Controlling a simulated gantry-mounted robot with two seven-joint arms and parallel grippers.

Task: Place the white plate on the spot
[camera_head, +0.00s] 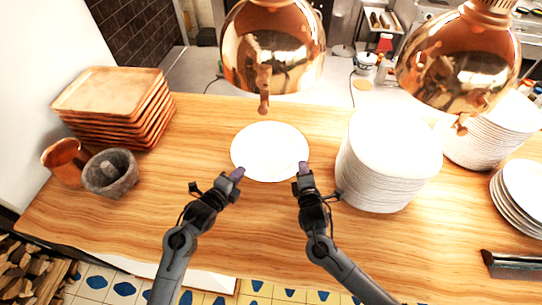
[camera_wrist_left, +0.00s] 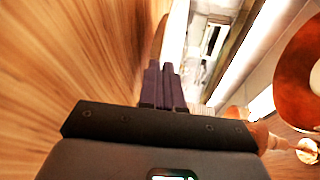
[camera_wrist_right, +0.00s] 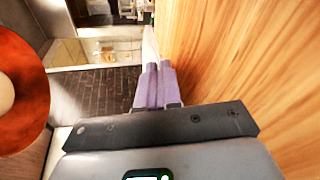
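The white plate (camera_head: 270,150) is level in the middle of the wooden counter in the head view, left of a tall plate stack. My left gripper (camera_head: 238,173) is at its lower left rim and my right gripper (camera_head: 303,168) at its lower right rim. The left wrist view shows the purple left fingers (camera_wrist_left: 163,66) close together with the plate edge (camera_wrist_left: 176,35) at their tips. The right wrist view shows the right fingers (camera_wrist_right: 157,66) likewise at the plate edge (camera_wrist_right: 149,46). Both look shut on the rim. Whether the plate touches the counter is unclear. No marked spot shows.
A tall plate stack (camera_head: 385,175) stands close right of my right gripper. Wooden trays (camera_head: 115,105), a copper cup (camera_head: 62,162) and a stone mortar (camera_head: 110,175) stand left. Copper lamps (camera_head: 270,50) (camera_head: 458,65) hang above. The counter in front of the plate is clear.

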